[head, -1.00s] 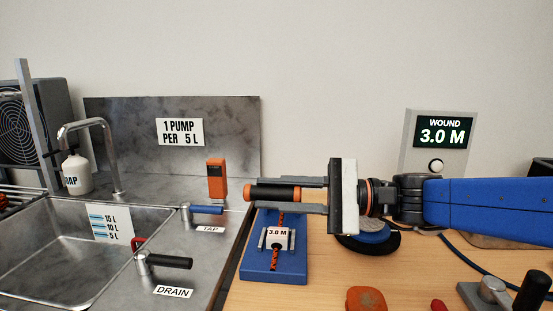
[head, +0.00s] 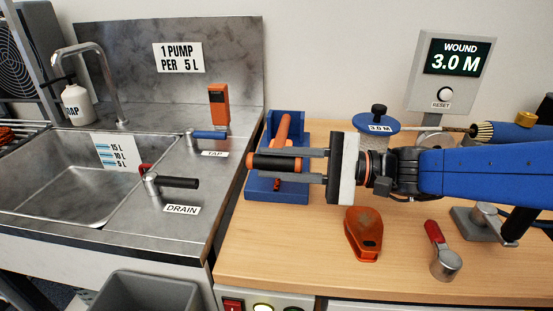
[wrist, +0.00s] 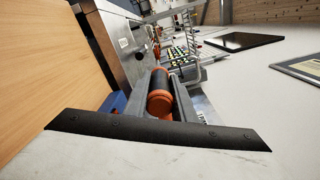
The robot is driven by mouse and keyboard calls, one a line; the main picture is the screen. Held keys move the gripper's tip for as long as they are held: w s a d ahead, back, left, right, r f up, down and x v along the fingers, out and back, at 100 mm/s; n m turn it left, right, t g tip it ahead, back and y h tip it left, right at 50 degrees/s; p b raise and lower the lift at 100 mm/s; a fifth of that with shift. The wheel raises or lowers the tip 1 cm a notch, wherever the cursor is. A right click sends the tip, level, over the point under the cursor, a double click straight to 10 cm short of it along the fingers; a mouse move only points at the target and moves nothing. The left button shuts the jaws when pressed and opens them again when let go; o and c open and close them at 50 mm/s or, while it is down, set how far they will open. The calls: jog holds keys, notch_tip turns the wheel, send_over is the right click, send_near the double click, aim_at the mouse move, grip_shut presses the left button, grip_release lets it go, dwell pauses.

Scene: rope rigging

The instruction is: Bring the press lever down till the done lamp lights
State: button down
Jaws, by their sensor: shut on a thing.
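The press (head: 256,187) has a blue base and back on the bench's left side. Its orange lever arm (head: 283,130) ends in a black crossbar handle (head: 275,163) with orange ends. My gripper (head: 300,164) is shut on the handle, just above the base's front part. The handle hides most of the base top; a bit of orange-black rope shows below it. The wrist view shows the handle (wrist: 159,103) between my fingers. A pale lit lamp (head: 263,308) shows at the bottom edge, cut off; no label can be read, so I cannot tell whether it is the done lamp.
A sink (head: 70,165) with tap and drain levers lies left. An orange tool (head: 363,233) and a red-handled tool (head: 444,255) lie on the bench. A spool with a blue top (head: 379,127) stands behind my gripper. The winder display (head: 457,60) reads 3.0 M.

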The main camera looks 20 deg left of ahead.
jog(key=c, duration=1.5)
grip_release()
jog(key=shift+v, duration=3.75)
jog(key=shift+c, duration=0.3)
